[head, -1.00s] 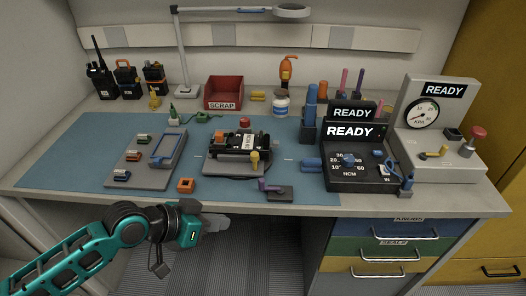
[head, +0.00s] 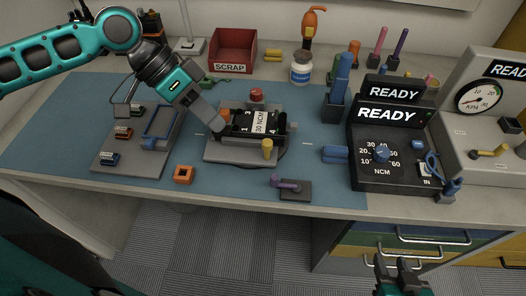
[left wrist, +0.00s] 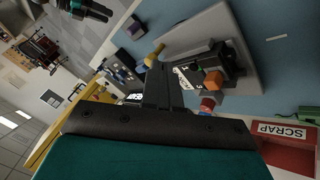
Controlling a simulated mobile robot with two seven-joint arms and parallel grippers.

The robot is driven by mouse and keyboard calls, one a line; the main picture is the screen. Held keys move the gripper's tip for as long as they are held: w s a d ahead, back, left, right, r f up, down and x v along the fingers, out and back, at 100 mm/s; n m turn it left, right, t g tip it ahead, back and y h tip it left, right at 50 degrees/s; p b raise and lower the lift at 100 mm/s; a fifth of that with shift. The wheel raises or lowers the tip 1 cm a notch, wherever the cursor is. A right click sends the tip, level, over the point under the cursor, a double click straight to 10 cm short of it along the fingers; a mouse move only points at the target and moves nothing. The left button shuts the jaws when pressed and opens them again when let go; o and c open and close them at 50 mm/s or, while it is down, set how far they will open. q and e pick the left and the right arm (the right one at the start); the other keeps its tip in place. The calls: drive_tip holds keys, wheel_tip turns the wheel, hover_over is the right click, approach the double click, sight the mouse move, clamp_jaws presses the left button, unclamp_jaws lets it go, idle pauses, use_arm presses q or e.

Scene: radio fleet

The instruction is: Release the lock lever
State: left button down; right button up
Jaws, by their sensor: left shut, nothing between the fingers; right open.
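A fixture on a grey base plate (head: 222,152) holds a black device (head: 240,124) with a white label reading 30 NCM. An orange-tipped part (head: 221,119), a red knob (head: 256,95) and a yellow post (head: 267,148) stand around it; I cannot tell which is the lock lever. My left gripper (head: 214,122) is shut and empty, its tips beside the orange part at the fixture's left end; contact is unclear. In the left wrist view, the fingers (left wrist: 160,85) show near the orange part (left wrist: 212,81). My right gripper (head: 400,270) is open and empty, low before the drawers.
A tray (head: 130,166) with small coloured parts lies left of the fixture. An orange block (head: 183,174) and a purple-handled piece (head: 291,188) lie in front. A red SCRAP bin (head: 230,52) stands behind; the black READY unit (head: 390,150) and gauge stand (head: 490,110) are at right.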

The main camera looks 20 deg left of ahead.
sight(248, 163)
use_arm(q)
drive_tip(key=shift+s, duration=0.1)
drive_tip(key=shift+d, duration=0.1)
drive_tip(key=b+x, duration=0.1)
drive_tip(key=x, duration=0.9)
drive_tip(key=shift+d+f, duration=0.1)
drive_tip(key=shift+f, duration=0.1)
drive_tip(key=shift+s+d+r, duration=0.1)
drive_tip(key=shift+s+d, duration=0.2)
drive_tip(key=shift+d, duration=0.2)
drive_tip(key=shift+s+d+r, duration=0.1)
drive_tip(key=shift+s+d, duration=0.2)
drive_tip(key=shift+d, duration=0.25)
drive_tip(key=shift+s+d, duration=0.35)
drive_tip(key=shift+d, duration=0.2)
